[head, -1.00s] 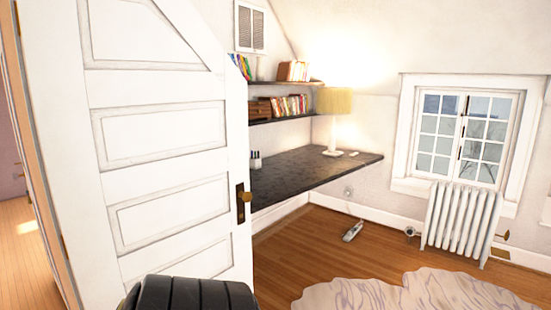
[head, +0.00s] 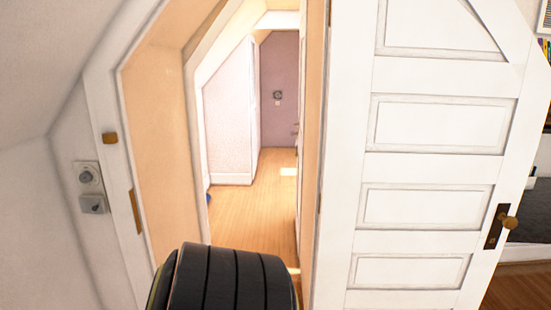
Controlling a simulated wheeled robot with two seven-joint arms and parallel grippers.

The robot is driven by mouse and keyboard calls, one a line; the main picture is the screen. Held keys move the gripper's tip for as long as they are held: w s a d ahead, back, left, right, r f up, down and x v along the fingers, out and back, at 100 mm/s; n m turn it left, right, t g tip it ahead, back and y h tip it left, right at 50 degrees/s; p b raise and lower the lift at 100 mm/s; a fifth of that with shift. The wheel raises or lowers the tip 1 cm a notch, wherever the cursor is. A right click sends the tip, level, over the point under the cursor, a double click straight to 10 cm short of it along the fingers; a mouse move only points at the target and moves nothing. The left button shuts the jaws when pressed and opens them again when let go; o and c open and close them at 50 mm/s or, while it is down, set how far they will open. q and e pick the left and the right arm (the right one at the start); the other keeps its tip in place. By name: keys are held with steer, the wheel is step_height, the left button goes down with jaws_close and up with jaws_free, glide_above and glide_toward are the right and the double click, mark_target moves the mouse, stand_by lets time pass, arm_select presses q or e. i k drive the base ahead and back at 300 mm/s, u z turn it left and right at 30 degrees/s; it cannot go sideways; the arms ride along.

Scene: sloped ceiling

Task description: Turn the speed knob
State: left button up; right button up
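A small round knob (head: 87,176) sits on a pale plate on the wall left of the doorway. I cannot tell for sure that it is the speed knob, and no marking on it is readable. A second small grey fitting (head: 93,204) is just below it. A dark round fitting (head: 278,95) shows on the far mauve wall through the doorway, too small to make out. Neither of my grippers shows in the head view. A dark ribbed part of my own body covers the bottom middle.
The doorway (head: 140,185) has a slanted wooden frame and opens onto a hall with a bare wooden floor (head: 250,205). A white panelled door (head: 432,175) stands open on the right, with a brass handle (head: 509,223). A sloped ceiling comes down at the left.

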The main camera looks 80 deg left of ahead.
mark_target(85, 177)
steer(key=u, duration=0.65)
steer(key=k, duration=0.6)
steer(key=u, duration=2.95)
